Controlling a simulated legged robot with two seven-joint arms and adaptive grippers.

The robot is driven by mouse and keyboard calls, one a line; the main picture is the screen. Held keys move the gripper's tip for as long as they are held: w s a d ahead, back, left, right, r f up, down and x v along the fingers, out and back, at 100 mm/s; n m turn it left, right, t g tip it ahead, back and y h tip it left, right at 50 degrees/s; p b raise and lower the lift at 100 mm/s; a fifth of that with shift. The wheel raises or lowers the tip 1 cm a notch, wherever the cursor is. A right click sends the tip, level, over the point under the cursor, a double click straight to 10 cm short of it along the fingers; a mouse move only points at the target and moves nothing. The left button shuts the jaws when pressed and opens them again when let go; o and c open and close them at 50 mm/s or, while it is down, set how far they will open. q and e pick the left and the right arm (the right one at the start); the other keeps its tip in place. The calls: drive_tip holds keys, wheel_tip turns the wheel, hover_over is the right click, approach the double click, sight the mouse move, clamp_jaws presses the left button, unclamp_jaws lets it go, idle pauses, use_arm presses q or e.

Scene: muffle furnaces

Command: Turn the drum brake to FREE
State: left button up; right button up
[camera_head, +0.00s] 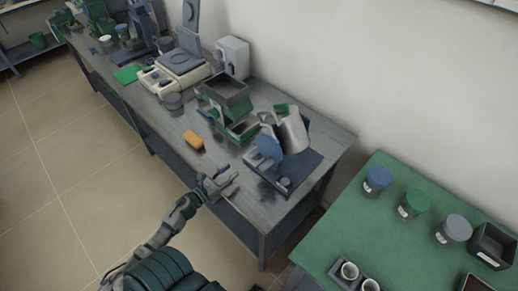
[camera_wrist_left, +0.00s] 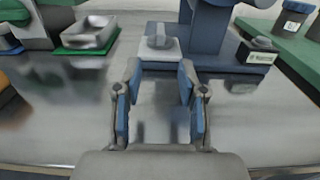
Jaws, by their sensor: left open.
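The drum machine stands at the near end of the grey bench, with a tilted metal drum (camera_head: 293,133) on a dark blue base (camera_head: 305,166). My left gripper (camera_head: 228,183) is open and empty over the bench's front edge, apart from the machine. In the left wrist view its fingers (camera_wrist_left: 160,88) point toward a light grey block (camera_wrist_left: 160,42) on the base.
A yellow-orange block (camera_head: 194,140) lies on the bench left of my gripper. A green machine with a hopper (camera_head: 226,95) stands behind it. A green table (camera_head: 370,225) at right carries several lidded jars. Bare bench surface lies between my gripper and the base.

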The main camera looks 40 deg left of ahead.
sight(256, 150)
use_arm(q)
drive_tip(key=w, duration=0.4)
drive_tip(key=w+d, duration=0.1)
drive_tip(key=w, duration=0.4)
drive_tip(key=w+d, duration=0.1)
drive_tip(key=w, duration=0.4)
drive_tip(key=shift+w+f, duration=0.1)
drive_tip(key=shift+w, duration=0.45)
clamp_jaws()
